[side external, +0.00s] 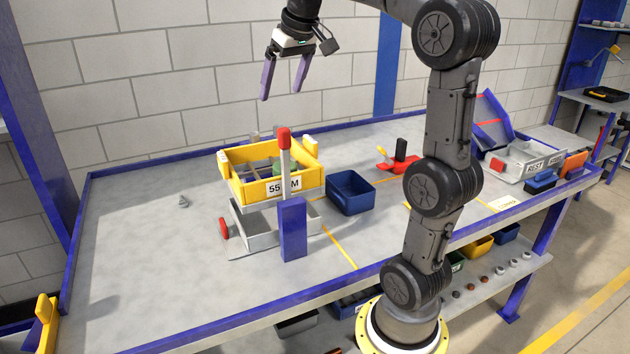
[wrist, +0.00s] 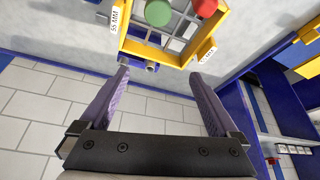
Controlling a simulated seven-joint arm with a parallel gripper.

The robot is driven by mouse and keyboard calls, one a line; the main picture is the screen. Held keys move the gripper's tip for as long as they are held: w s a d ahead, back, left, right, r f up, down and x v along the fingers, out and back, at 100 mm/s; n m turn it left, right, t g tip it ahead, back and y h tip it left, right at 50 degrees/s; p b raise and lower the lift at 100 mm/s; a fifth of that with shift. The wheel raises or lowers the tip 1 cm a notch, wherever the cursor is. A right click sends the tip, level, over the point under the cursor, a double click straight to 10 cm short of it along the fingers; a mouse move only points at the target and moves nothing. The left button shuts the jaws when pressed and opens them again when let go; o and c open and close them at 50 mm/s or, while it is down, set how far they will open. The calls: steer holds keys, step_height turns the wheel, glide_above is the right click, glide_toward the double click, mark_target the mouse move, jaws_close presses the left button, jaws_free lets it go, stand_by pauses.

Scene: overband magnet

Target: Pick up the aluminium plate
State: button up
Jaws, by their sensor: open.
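I cannot pick out the aluminium plate for certain in either view. A yellow-framed tray (side external: 245,189) marked "55 MM" stands on a grey metal base (side external: 262,239) in the side view. Inside the tray are grey bars and a green round piece (wrist: 158,12), with a red piece (wrist: 205,7) near it in the wrist view. My gripper (side external: 281,95) is open and empty, high above and behind the tray, apart from everything. In the wrist view my gripper's fingers (wrist: 158,74) point toward the tray's near edge (wrist: 152,49). Much of the tray's inside is hidden.
A red-topped lever (side external: 284,141) and a blue post (side external: 293,230) stand at the tray's front. A blue bin (side external: 350,191) is right of it, then a red-and-black tool (side external: 398,160). A small grey metal part (side external: 184,201) lies left. The table's left side is mostly clear.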

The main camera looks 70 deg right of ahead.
steer(key=s+d+f+m+g+h, duration=0.1)
steer(key=d+f+m, duration=0.1)
steer(key=d, duration=0.9)
steer(key=s+d+f+m, duration=0.1)
steer(key=d+f, duration=0.2)
steer(key=d, duration=0.8)
steer(key=f, duration=0.8)
steer(key=w+d+f, duration=0.1)
steer(key=f, duration=0.8)
steer(key=d+f, duration=0.1)
steer(key=f, duration=0.7)
steer(key=shift+w+f, duration=0.15)
steer(key=shift+w, duration=0.25)
steer(key=shift+x, duration=2.9)
steer(key=c, duration=1.4)
